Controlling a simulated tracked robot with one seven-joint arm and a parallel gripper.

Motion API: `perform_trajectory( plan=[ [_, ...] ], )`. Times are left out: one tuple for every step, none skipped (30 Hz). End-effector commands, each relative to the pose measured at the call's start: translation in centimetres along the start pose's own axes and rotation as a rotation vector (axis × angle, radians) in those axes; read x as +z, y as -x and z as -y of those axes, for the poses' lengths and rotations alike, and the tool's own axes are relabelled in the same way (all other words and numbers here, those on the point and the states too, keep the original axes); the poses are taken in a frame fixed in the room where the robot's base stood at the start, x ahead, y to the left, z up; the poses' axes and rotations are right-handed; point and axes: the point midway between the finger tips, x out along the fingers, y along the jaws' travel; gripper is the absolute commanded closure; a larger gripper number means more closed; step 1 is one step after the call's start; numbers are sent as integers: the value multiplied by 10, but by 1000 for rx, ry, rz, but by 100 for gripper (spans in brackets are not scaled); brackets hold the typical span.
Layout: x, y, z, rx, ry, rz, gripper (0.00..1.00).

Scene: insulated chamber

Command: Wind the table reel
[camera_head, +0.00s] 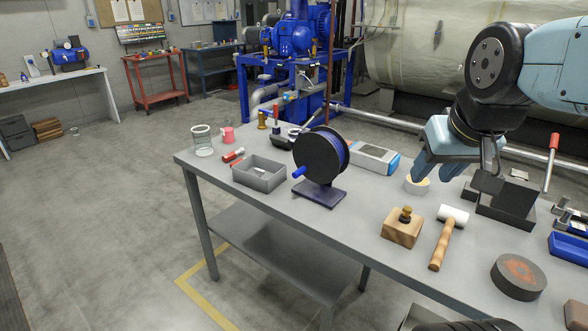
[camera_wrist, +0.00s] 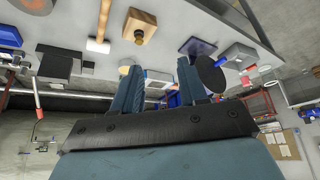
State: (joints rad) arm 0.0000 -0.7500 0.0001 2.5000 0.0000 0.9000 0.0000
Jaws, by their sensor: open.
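The table reel (camera_head: 322,158) stands upright on a dark base plate (camera_head: 320,193) near the middle of the workbench. It has black round side discs and blue line wound between them. A blue crank handle (camera_head: 299,172) sticks out at its left front. The reel also shows in the wrist view (camera_wrist: 210,75), partly behind one finger, with its base plate (camera_wrist: 197,46) and the blue handle (camera_wrist: 220,61). My gripper (camera_head: 422,168) is above the bench, to the right of the reel and apart from it. In the wrist view its two blue fingers are spread and empty (camera_wrist: 159,76).
A grey tray (camera_head: 259,174) stands left of the reel, and a white-and-blue box (camera_head: 374,158) behind it. A tape roll (camera_head: 417,185) is below my gripper. A wooden block (camera_head: 403,227), a mallet (camera_head: 448,236) and a dark disc (camera_head: 519,277) lie to the right.

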Motion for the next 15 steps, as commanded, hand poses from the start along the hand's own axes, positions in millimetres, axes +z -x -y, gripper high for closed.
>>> perform_trajectory(
  plan=[
    [0, 0, 0, 0, 0, 0, 57],
    [0, 0, 0, 0, 0, 0, 57],
    [0, 0, 0, 0, 0, 0, 57],
    [0, 0, 0, 0, 0, 0, 57],
    [0, 0, 0, 0, 0, 0, 57],
    [0, 0, 0, 0, 0, 0, 56],
    [0, 0, 0, 0, 0, 0, 53],
    [0, 0, 0, 1, 3, 3, 52],
    [-1, -1, 0, 3, 9, 8, 52],
    [-1, -2, 0, 6, 17, 16, 52],
    [-1, -4, 0, 10, 28, 26, 52],
    [-2, -7, 0, 19, 49, 46, 52],
    [-3, -10, 0, 27, 69, 63, 52],
    [-4, -13, 4, 37, 91, 83, 52],
    [-5, -18, 7, 53, 127, 114, 52]
  ],
)
